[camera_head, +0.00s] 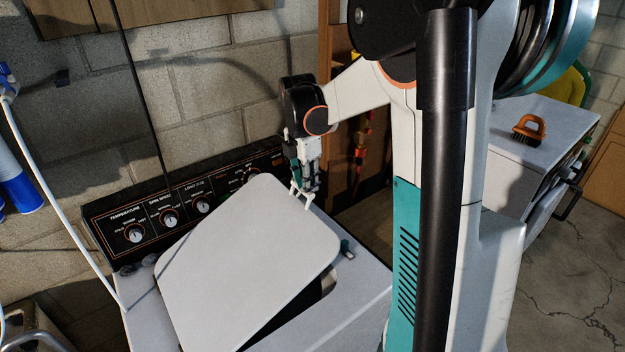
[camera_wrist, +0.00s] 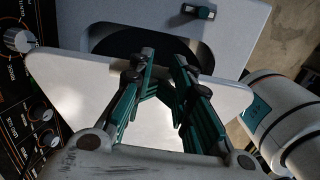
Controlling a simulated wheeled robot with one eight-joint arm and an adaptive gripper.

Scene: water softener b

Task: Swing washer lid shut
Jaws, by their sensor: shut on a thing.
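The washer lid (camera_head: 245,262) is a pale grey panel with rounded corners, tilted partly open above the washer top (camera_head: 362,300). A dark gap shows under its lower right edge in the head view. My gripper (camera_head: 302,194) is at the lid's upper right edge, shut on it. In the wrist view, the teal and black fingers of my gripper (camera_wrist: 164,58) reach across the edge of the lid (camera_wrist: 80,85). The dark washer opening (camera_wrist: 120,40) shows beyond that edge. The fingertips' exact contact with the lid is hard to see.
The black control panel (camera_head: 185,195) with several knobs stands behind the lid, near my gripper. A block wall is behind it. A white cabinet (camera_head: 545,125) with an orange-handled brush (camera_head: 530,127) is at right. A small dark latch-like piece (camera_head: 346,248) is on the washer top.

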